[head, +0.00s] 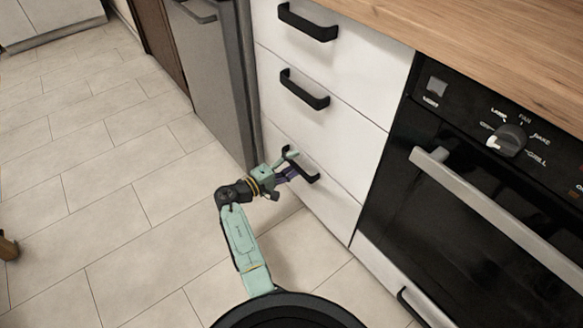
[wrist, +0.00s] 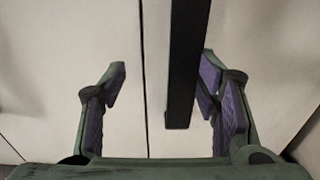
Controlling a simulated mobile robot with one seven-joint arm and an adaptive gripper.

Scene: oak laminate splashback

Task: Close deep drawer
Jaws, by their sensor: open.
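A stack of white drawers with black bar handles stands in the head view. The bottom drawer (head: 335,205) looks flush or nearly flush with the fronts above; a small gap cannot be ruled out. My gripper (head: 290,167) is at its handle (head: 308,173), low near the floor, and partly hides it. In the wrist view my gripper (wrist: 163,80) is open. The black handle (wrist: 187,65) runs between the two fingers, closer to the right finger. I cannot tell whether that finger touches it. A dark seam crosses the white fronts beside the handle.
The middle drawer (head: 300,100) and top drawer (head: 350,55) look shut. A black oven (head: 470,190) with a protruding metal handle is on the right, under a wooden worktop (head: 500,35). A grey appliance (head: 212,80) stands left. The tiled floor (head: 110,190) is mostly clear.

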